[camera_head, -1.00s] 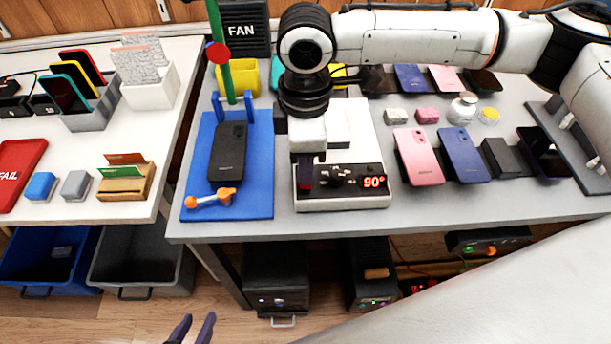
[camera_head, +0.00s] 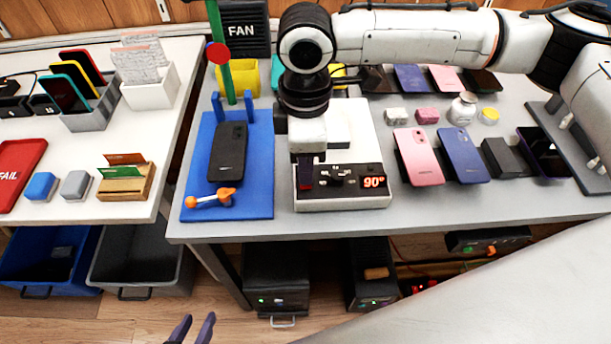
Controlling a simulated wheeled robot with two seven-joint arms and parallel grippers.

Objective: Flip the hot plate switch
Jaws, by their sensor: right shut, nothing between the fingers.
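The hot plate (camera_head: 345,203) is a white box with a dark front panel and a lit orange "90°" display (camera_head: 373,182). My right gripper (camera_head: 305,186) is shut and points down at the left end of that panel, with nothing held. The gripper hides that end of the panel, so the switch cannot be seen clearly, nor whether the fingertips touch it.
A blue mat (camera_head: 258,205) with a black phone (camera_head: 228,150) and an orange-ended tool (camera_head: 212,199) lies left of the hot plate. Pink (camera_head: 418,157) and blue phones (camera_head: 462,154) lie to the right. A green post (camera_head: 222,60) stands behind the mat.

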